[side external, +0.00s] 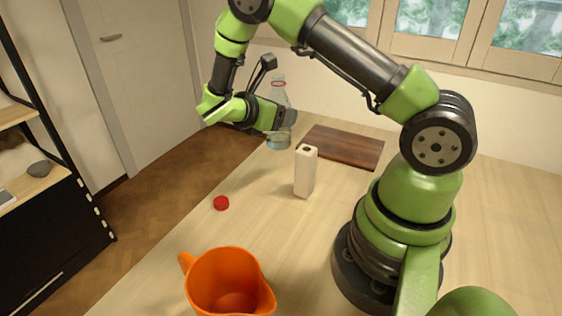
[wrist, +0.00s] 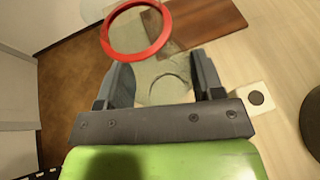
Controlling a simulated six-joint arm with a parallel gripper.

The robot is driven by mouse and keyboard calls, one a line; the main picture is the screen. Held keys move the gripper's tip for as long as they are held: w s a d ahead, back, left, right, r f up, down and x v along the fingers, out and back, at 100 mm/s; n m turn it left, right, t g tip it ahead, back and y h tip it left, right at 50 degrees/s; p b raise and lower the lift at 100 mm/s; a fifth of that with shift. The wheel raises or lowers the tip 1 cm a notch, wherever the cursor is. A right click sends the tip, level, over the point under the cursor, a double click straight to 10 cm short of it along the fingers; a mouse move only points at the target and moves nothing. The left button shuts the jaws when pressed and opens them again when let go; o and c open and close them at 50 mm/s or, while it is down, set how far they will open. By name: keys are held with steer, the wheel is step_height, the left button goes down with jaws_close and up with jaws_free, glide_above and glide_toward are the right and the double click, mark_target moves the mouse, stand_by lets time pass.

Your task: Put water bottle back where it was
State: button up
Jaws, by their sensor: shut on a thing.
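The water bottle (side external: 279,100) is clear, with a red ring near its top, and stands upright at the far left part of the table. My gripper (side external: 284,117) comes at it from the left and is shut on its middle. In the wrist view the clear bottle (wrist: 168,88) sits between the two fingers of my gripper (wrist: 163,82), and its red ring (wrist: 108,40) looms large. The bottle's base is at or just above the table; I cannot tell whether it touches. A red cap (side external: 221,203) lies on the table near the left edge.
A dark wooden board (side external: 342,147) lies right of the bottle. A pale upright box (side external: 305,174) with a dark round top spot stands in front of the board. An orange jug (side external: 225,280) stands at the front. The table between jug and box is clear.

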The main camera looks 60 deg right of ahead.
steer(key=d+r, duration=0.1)
steer(key=d+r+n+t, duration=0.1)
steer(key=shift+w+d+r, duration=0.15)
steer(key=shift+w+d, duration=0.15)
steer(key=shift+d, duration=0.05)
steer(key=shift+w+d+t, duration=0.1)
steer(key=shift+d+t, duration=0.15)
steer(key=shift+t, duration=0.05)
step_height(320, 180, down, 9)
steer(key=shift+w+f, duration=0.1)
steer(key=shift+f, duration=0.05)
steer(key=shift+f, duration=0.1)
steer(key=o, duration=1)
steer(key=shift+o, duration=0.2)
